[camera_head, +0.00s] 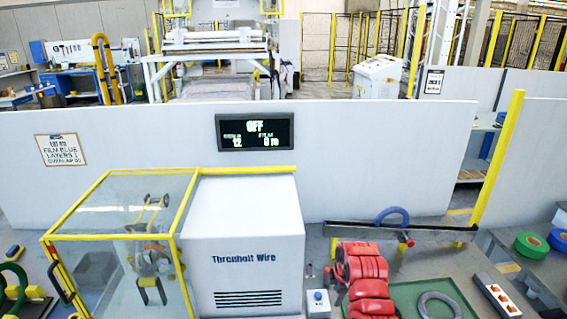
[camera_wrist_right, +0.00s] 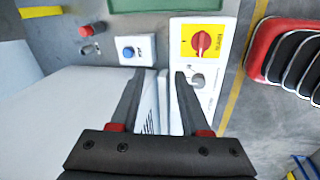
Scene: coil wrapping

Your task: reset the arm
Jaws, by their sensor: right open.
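My right gripper (camera_wrist_right: 158,78) shows in the right wrist view, with its two dark fingers spread apart and nothing held between them. Behind the fingers is a white panel with dark slats, and a pale surface lies to the left. Beyond the fingertips are a small box with a blue button (camera_wrist_right: 128,52) and a yellow plate with a red rotary switch (camera_wrist_right: 201,42); I cannot tell the exact gap. I cannot make out the right gripper clearly in the head view. My left gripper is in neither view.
In the head view, the white cabinet (camera_head: 248,225) adjoins a yellow-framed clear enclosure (camera_head: 130,200). Red coils (camera_head: 368,270) stand right of the blue-button box (camera_head: 318,300), near a grey ring (camera_head: 438,305). A wall display (camera_head: 255,132) reads OFF. Green and blue rolls (camera_head: 532,245) lie far right.

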